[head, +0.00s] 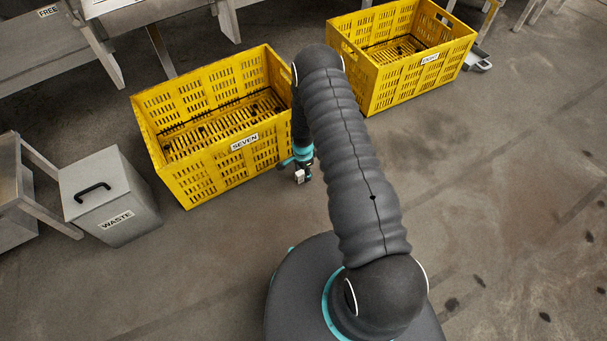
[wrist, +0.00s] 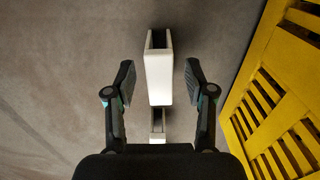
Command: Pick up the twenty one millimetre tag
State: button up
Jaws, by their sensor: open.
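A white piece (wrist: 158,80) with a dark open slot at its far end lies between my gripper's fingertips in the wrist view. I take it for the tag, but no marking on it can be read. My gripper (wrist: 160,78) is open, with one finger on each side of the piece and a gap visible on both sides. In the head view my gripper (head: 304,176) is low beside the near right corner of the crate marked SEVEN, and a small white piece (head: 299,175) shows at its fingers. My arm hides part of that area.
The yellow crate marked SEVEN (head: 215,181) stands left of my gripper; its side shows in the wrist view (wrist: 240,106). Another yellow crate (head: 392,91) with an unclear label stands behind right. A grey WASTE bin (head: 134,199) is at left. The floor at right is clear.

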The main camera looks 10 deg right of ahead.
jog(key=shift+f, duration=0.25)
grip_shut()
jog(key=shift+r, duration=0.15)
